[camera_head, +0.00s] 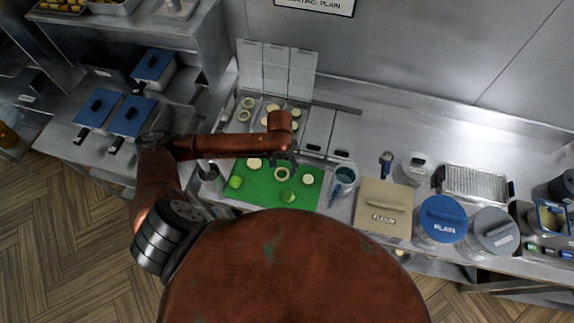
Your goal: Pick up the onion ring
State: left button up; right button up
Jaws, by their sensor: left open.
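A pale onion ring (281,174) lies on the green board (262,189), right of its middle. More pale rings sit in the open bins behind the board, such as one ring (247,103) at the left. My left arm reaches in from the left, and its left gripper (287,163) hangs close above the far side of the board, just behind and slightly right of the onion ring. It is open, with nothing seen in it. The fingertips are small and dark, so I cannot tell the exact gap to the ring. My right gripper is out of view.
Several green and pale slices share the board, one pale slice (307,179) to the ring's right. A box marked flour (383,208) and lidded tubs stand farther right. Blue-lidded pans (132,116) are at left.

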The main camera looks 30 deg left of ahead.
aim_at(282, 175)
pick_arm(q)
jog(key=shift+s+a+f, duration=0.1)
jog(key=shift+a+f, duration=0.2)
jog(key=shift+a, duration=0.15)
notch_tip(282, 175, down, 3)
jog(key=shift+d+r+p, duration=0.1)
jog(key=shift+r+p, duration=0.05)
jog(key=shift+p, duration=0.25)
notch_tip(282, 175, down, 4)
jog(key=shift+r+p, duration=0.1)
jog(key=shift+p, duration=0.25)
jog(key=c, duration=0.7)
jog(key=shift+c, duration=1.2)
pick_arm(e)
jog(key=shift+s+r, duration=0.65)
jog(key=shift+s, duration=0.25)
